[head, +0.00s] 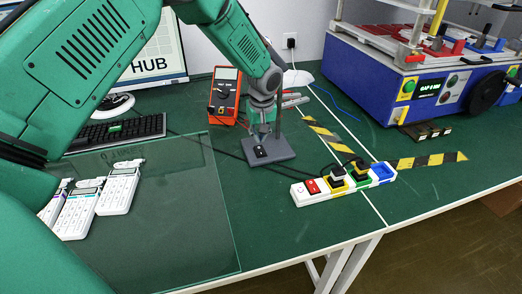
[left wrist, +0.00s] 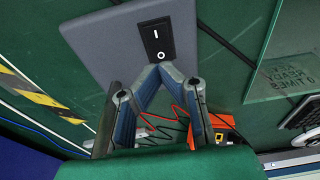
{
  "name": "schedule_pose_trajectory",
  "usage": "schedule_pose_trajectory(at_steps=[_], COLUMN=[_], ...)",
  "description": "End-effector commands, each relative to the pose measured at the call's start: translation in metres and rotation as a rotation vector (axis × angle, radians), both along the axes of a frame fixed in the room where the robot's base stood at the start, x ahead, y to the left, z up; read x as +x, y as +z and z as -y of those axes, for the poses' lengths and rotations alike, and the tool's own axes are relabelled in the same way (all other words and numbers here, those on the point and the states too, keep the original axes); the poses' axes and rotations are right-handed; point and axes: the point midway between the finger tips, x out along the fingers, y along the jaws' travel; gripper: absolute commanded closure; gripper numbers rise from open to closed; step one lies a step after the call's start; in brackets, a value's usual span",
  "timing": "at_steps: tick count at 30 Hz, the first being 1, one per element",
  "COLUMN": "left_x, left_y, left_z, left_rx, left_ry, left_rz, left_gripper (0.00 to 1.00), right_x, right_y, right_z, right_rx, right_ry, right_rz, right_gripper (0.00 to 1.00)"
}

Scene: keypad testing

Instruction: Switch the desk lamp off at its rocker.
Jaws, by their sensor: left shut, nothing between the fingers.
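The desk lamp's grey base (head: 283,153) stands on the green desk, partly behind my left gripper in the head view. Its black rocker (head: 260,152) sits on the base's near left part. In the left wrist view the rocker (left wrist: 158,40) shows white I and O marks on the grey base (left wrist: 105,45). My left gripper (head: 262,137) is just above the rocker, shut and empty. In the left wrist view its fingertips (left wrist: 160,68) meet right beside the rocker's O end; I cannot tell whether they touch. The lamp's upper part is mostly hidden by my arm. My right gripper is out of view.
An orange multimeter (head: 226,97) stands behind the base to the left. A power strip (head: 345,182) with plugs lies in front to the right. A glass-like panel (head: 190,235), white handsets (head: 118,190) and a keyboard (head: 125,130) are left. A blue machine (head: 370,85) stands back right.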

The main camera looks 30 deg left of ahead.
Motion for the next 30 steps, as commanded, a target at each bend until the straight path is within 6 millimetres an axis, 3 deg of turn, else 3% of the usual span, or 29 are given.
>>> schedule_pose_trajectory(at_steps=[30], left_x=[0.0], left_y=[-0.013], left_z=[-0.001], left_rx=[-0.001], left_ry=[0.0], left_rz=[-0.001], left_gripper=[1.0], right_x=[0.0], right_y=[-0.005], right_z=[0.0], right_rx=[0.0], right_ry=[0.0], right_rz=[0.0], right_gripper=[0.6])
